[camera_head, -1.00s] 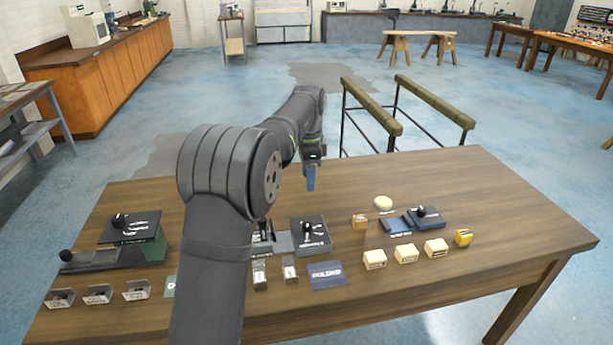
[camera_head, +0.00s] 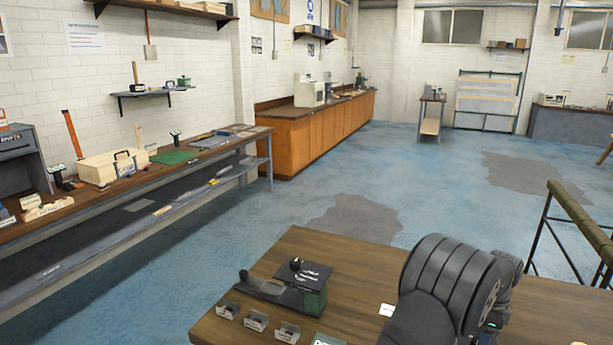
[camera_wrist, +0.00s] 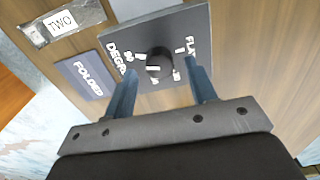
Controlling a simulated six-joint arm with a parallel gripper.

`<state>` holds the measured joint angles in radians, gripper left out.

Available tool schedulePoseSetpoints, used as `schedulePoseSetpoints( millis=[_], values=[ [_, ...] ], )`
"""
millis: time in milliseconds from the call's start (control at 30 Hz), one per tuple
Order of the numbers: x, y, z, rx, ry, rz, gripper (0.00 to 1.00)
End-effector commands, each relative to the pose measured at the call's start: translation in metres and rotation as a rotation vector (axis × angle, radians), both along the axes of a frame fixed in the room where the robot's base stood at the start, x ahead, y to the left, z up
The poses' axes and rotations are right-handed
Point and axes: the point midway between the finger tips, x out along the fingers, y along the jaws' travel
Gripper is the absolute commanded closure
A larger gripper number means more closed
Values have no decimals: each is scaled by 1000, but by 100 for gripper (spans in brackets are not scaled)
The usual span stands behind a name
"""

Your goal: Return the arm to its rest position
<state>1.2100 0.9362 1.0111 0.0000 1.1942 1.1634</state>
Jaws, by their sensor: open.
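In the wrist view my gripper (camera_wrist: 165,82) is open, with its two blue-grey fingers apart and nothing between them. The fingers lie over a dark square panel (camera_wrist: 142,38) with white lettering, near its black knob (camera_wrist: 159,62). I cannot tell how high the fingertips are above the panel. In the head view my grey arm (camera_head: 455,285) stands at the lower right, over the wooden table (camera_head: 345,258). The gripper itself is hidden or outside the head view.
A dark plate marked FOLDED (camera_wrist: 83,75) and a holder marked TWO (camera_wrist: 62,22) lie beside the panel. In the head view, a stepped black device (camera_head: 303,273) and several small label holders (camera_head: 256,320) sit on the table's left. A long workbench (camera_head: 215,150) lines the left wall.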

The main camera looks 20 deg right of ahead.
Motion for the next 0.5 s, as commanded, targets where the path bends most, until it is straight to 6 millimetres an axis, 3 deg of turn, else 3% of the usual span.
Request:
schedulePoseSetpoints(
  millis=[200, 500],
  values=[
    [0, 0, -19, 0, 0, 0, 48],
    [0, 0, -21, 0, 0, 1, 48]
  ],
)
